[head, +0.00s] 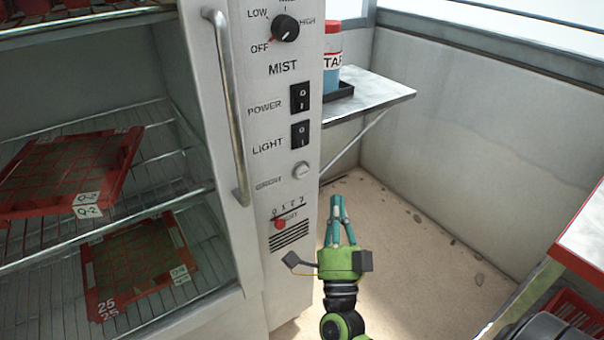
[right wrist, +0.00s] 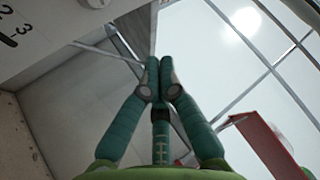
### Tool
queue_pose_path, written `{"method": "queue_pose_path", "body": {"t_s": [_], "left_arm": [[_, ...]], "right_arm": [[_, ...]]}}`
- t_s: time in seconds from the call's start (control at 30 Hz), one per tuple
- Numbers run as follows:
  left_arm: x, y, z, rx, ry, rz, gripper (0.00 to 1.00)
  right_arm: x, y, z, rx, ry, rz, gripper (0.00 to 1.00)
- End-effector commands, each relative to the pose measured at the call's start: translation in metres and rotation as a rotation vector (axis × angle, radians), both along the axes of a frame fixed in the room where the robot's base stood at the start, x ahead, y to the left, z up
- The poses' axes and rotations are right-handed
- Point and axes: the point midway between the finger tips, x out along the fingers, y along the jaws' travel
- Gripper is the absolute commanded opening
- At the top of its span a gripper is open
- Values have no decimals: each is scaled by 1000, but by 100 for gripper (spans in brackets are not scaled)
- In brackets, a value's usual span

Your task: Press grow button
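The tall grey cabinet has a control panel (head: 283,120) on its narrow front. A small round white button (head: 301,171) sits below the LIGHT switch, beside a label (head: 268,184) too faint to read surely. My right gripper (head: 336,201) is green with teal fingers. It is in front of the floor, right of and lower than the button, apart from it in the picture. Its fingertips meet with nothing between them, as the right wrist view (right wrist: 159,64) also shows. My left gripper is not in view.
A MIST dial (head: 285,28), POWER switch (head: 299,98), LIGHT switch (head: 301,134) and red slider (head: 280,224) share the panel. A vertical handle (head: 229,105) stands left of them. A metal shelf (head: 390,92) juts out behind; open floor lies right.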

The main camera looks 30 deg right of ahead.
Motion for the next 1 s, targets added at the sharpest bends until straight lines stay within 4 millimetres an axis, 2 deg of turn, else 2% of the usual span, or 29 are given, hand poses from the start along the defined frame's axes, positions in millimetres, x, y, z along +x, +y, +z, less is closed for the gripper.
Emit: {"method": "queue_pose_path", "body": {"t_s": [0.53,0.7,1.0], "left_arm": [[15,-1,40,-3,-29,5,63],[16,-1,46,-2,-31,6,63],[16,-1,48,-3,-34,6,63]], "right_arm": [[70,5,-1,0,0,0,0],[80,6,-1,0,0,0,0],[82,7,0,0,1,1,0]]}}
